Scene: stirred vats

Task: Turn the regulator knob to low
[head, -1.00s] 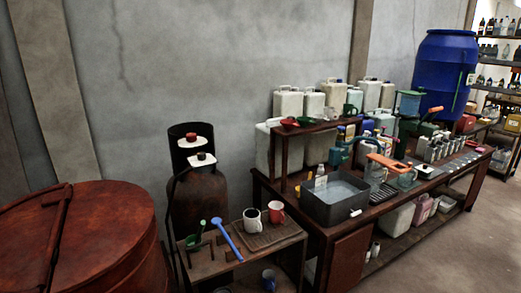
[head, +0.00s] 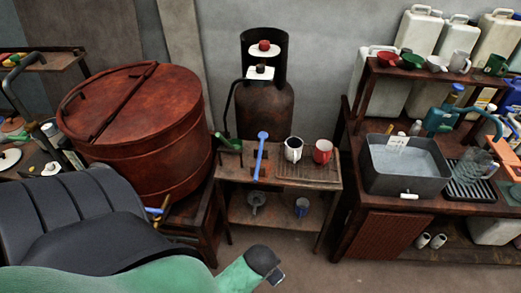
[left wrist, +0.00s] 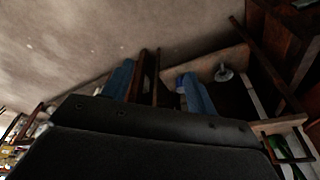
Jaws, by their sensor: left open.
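A dark, rusty gas cylinder (head: 265,108) stands against the wall behind a small wooden stand. At its top, inside a dark collar, a red knob (head: 264,46) sits above a dark knob (head: 262,67); each has a white plate, and the lettering is too small to read. I cannot tell either knob's setting. My left arm (head: 190,275) reaches in at the bottom of the head view, low and well short of the cylinder. My left gripper (left wrist: 157,88) shows two blue fingers apart with nothing gripped in the left wrist view. My right gripper is not in view.
A big rusty vat (head: 150,140) stands left. A bench with a grey basin (head: 405,180) stands right. Floor in front of the stand is clear.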

